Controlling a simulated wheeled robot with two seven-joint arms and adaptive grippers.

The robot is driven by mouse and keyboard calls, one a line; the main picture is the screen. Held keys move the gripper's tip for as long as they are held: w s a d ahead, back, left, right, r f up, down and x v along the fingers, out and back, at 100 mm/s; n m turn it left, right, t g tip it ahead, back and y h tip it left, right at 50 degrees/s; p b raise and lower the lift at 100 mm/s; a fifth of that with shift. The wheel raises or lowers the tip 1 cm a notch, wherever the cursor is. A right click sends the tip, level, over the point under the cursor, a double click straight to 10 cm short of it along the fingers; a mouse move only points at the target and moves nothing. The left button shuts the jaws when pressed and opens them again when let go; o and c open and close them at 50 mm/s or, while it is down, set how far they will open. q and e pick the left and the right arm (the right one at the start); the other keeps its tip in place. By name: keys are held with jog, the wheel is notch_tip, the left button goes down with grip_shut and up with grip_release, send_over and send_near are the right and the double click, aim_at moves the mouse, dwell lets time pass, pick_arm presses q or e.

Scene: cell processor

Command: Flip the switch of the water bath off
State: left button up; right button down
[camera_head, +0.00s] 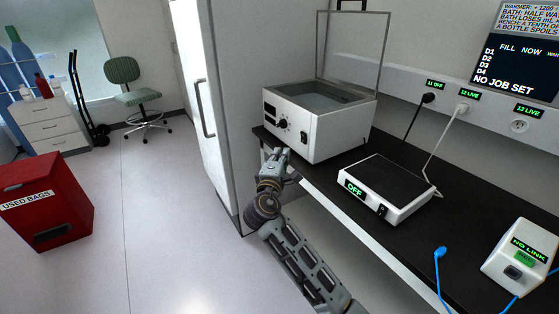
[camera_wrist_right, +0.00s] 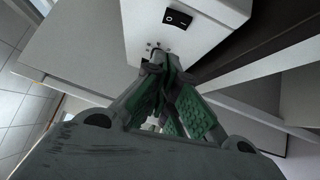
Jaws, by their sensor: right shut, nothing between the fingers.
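The water bath (camera_head: 338,132) is a white box with a raised clear lid, on the dark bench at the back. Its black switch (camera_head: 304,137) is on the front face, right of a dial (camera_head: 284,123). In the right wrist view the black rocker switch (camera_wrist_right: 177,18) shows near the top, with white marks; I cannot tell which side is pressed. My right gripper (camera_head: 280,153) is just in front of the bath's lower front, below the dial and left of the switch. My left gripper is not in view.
A white device with a dark plate (camera_head: 397,183) and an OFF display sits to the right on the bench (camera_head: 440,238). A NO LINK box (camera_head: 520,258) stands further right. A white door (camera_head: 210,75) is left of the bath.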

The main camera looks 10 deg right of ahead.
aim_at(303, 138)
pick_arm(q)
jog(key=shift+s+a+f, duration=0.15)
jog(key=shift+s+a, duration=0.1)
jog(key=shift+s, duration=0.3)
pick_arm(e)
jog(key=w+d+r, duration=0.1)
jog(key=w+d, duration=0.5)
pick_arm(q)
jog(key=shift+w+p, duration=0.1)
jog(key=shift+p, duration=0.25)
pick_arm(e)
jog(key=shift+w, duration=0.1)
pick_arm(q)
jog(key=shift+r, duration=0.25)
pick_arm(e)
jog(key=shift+d+r, duration=0.1)
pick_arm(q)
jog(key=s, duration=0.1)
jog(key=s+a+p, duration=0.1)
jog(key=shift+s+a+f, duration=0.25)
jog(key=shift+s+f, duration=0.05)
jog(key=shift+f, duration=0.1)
pick_arm(e)
jog(key=shift+w+d+g, duration=0.1)
jog(key=shift+d+g, duration=0.05)
jog(key=shift+g, duration=0.15)
